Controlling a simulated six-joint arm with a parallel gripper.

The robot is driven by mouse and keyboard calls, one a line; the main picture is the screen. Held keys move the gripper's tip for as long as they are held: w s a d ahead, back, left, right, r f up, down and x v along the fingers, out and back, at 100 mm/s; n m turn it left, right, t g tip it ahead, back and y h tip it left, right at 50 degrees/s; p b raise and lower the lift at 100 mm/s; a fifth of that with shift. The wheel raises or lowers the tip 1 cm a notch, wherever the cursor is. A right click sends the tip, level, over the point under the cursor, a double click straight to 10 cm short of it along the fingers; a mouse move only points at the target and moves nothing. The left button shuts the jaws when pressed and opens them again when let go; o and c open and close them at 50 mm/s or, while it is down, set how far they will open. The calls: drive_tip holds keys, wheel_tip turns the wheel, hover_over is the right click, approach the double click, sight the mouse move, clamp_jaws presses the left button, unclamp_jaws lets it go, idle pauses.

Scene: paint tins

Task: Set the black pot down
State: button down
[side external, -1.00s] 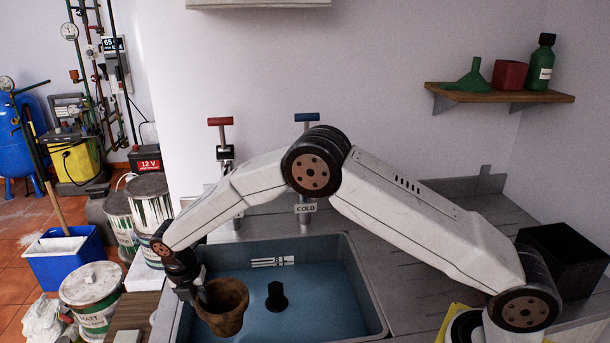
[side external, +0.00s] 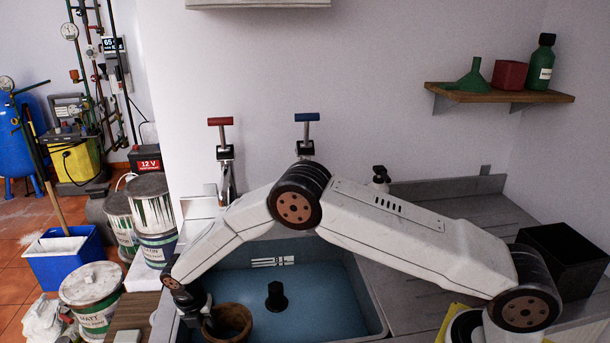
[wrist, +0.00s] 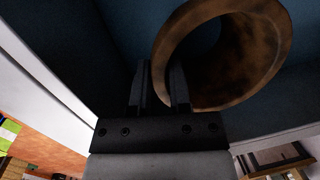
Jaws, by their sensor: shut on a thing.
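The pot (side external: 236,334) looks brown and rusty rather than black. It is a round, open-topped pot in the sink (side external: 330,322), over its left front part. In the wrist view the pot (wrist: 262,52) shows its thick rim and hollow inside. My gripper (side external: 208,322) is at the pot's left side and is shut on it. In the wrist view the fingers (wrist: 162,85) meet the pot's near wall. The pot's lower part is cut off by the frame in the side view, so I cannot tell whether it touches the sink floor.
A black upright piece (side external: 276,297) stands in the sink to the pot's right. Two taps (side external: 226,165) rise behind. Paint tins (side external: 92,297) stand at the left. A black box (side external: 560,262) sits on the right counter. The sink's right part is clear.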

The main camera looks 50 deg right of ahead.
drive_tip(key=shift+f, duration=0.35)
drive_tip(key=shift+f, duration=0.15)
drive_tip(key=c, duration=0.6)
unclamp_jaws()
drive_tip(key=shift+o, duration=0.2)
wheel_tip(320, 180, up, 12)
drive_tip(key=a, duration=0.2)
drive_tip(key=shift+w, duration=0.1)
